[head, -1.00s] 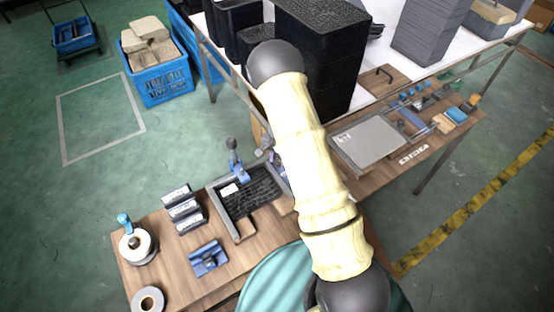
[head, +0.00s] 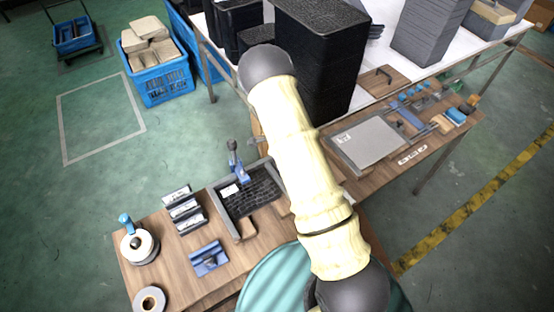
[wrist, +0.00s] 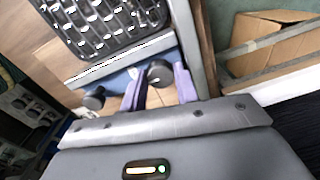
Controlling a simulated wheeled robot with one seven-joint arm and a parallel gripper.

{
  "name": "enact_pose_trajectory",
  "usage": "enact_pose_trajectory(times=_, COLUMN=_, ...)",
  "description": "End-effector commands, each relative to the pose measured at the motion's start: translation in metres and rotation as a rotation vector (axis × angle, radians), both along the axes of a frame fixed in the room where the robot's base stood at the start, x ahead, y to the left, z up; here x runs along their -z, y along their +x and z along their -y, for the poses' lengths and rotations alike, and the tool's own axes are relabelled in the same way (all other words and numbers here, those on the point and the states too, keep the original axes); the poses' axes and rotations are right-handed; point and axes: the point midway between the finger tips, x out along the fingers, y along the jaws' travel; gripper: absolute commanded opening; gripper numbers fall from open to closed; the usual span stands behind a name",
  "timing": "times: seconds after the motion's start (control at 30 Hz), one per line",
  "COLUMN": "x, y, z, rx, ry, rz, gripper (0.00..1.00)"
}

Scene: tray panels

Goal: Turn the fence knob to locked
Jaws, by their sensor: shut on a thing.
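In the wrist view, a dark round knob (wrist: 160,72) sits by a blue bar (wrist: 120,80) along the edge of a tray with a black perforated panel (wrist: 105,18). My gripper (wrist: 160,88) has its two purple fingers on either side of this knob and is shut on it. A second dark knob (wrist: 93,98) stands to the left, outside the fingers. In the head view, the tray's black panel (head: 255,195) and a blue clamp with a dark knob (head: 238,172) show. My arm hides the gripper there. I cannot read the knob's lock marking.
On the wooden bench stand grey blocks (head: 185,212), a blue fixture (head: 208,259), a white round pot (head: 138,247) and a tape roll (head: 149,300). Tall black bins (head: 320,60) stand behind. A grey plate (head: 368,142) lies on the right-hand bench.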

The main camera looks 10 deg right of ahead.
Motion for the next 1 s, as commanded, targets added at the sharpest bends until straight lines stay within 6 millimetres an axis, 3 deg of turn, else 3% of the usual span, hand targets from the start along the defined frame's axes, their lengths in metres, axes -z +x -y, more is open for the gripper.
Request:
enact_pose_trajectory(times=0.33, x=0.000, y=0.000, z=0.001, rx=0.005, ry=0.000, rz=-0.001, gripper=0.08)
enact_pose_trajectory(times=0.37, x=0.000, y=0.000, z=0.001, rx=0.005, ry=0.000, rz=-0.001, gripper=0.34)
enact_pose_trajectory(times=0.47, x=0.000, y=0.000, z=0.001, rx=0.005, ry=0.000, rz=-0.001, gripper=0.52)
enact_pose_trajectory(times=0.8, x=-0.002, y=0.000, z=0.000, rx=0.003, ry=0.000, rz=-0.001, gripper=0.52)
enact_pose_trajectory(times=1.0, x=-0.020, y=0.000, z=0.000, rx=0.002, ry=0.000, rz=0.002, gripper=0.52)
